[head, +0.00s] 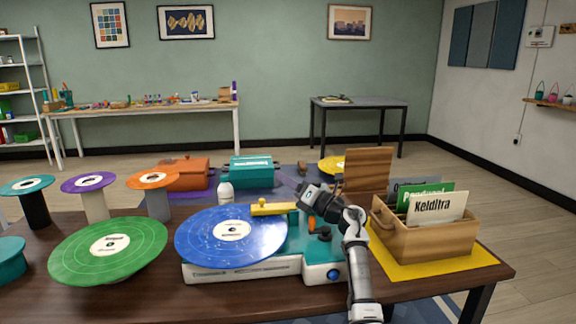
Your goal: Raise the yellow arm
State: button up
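The yellow arm (273,208) is a short bar on the white and teal record player (300,268). It lies roughly level over the back right edge of a blue record (225,238) on the player. Whether its underside touches the record cannot be told. My gripper (304,192) is just right of and slightly behind the yellow arm's right end, above the back of the player. Its fingers are small and dark, so I cannot tell whether they are open or touch the arm. My wrist hides part of the player's right side.
A wooden crate (425,242) of record sleeves stands on a yellow mat (445,268) to the right. A white bottle (225,192) stands behind the blue record. A green record (75,262) and several raised discs are at left. Orange (182,174) and teal (250,172) cases stand behind.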

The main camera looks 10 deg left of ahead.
notch_tip(320, 180, up, 20)
dwell(0.3)
jog(key=shift+f, duration=0.15)
